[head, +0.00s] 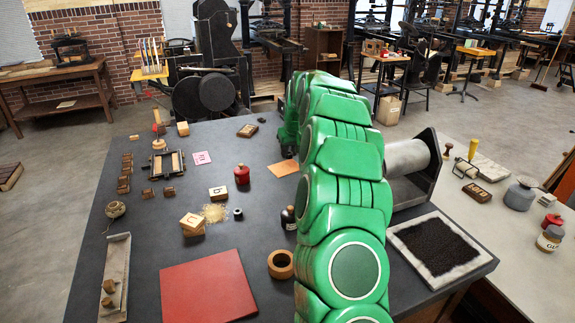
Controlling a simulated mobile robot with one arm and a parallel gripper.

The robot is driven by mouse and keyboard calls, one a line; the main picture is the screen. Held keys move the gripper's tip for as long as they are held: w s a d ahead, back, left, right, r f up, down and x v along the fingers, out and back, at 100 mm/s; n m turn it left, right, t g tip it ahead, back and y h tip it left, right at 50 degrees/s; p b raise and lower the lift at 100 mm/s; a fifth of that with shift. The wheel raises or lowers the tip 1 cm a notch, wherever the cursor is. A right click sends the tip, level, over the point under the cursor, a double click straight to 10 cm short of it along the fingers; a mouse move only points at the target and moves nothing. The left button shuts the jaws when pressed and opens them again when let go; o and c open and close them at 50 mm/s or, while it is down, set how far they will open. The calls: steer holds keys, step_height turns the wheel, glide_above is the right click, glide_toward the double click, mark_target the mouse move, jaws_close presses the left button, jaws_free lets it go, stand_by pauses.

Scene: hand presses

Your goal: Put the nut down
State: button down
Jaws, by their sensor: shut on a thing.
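My green arm (345,165) reaches from the bottom of the head view up over the dark table. Its far end bends down behind its own links, near the back of the table. My gripper is not visible there, and neither is anything it may hold.
A black pad in a white tray (466,278) and a roller (407,157) are right of the arm.

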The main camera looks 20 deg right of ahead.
glide_above(286, 170)
steer(key=s, duration=0.2)
steer(key=shift+w+f, duration=0.15)
steer(key=shift+f, duration=1.35)
steer(key=shift+w+f, duration=0.1)
steer(key=shift+f, duration=1.35)
steer(key=shift+w+f, duration=0.1)
steer(key=shift+f, duration=1.55)
steer(key=shift+f, duration=0.1)
steer(key=c, duration=0.9)
jaws_free()
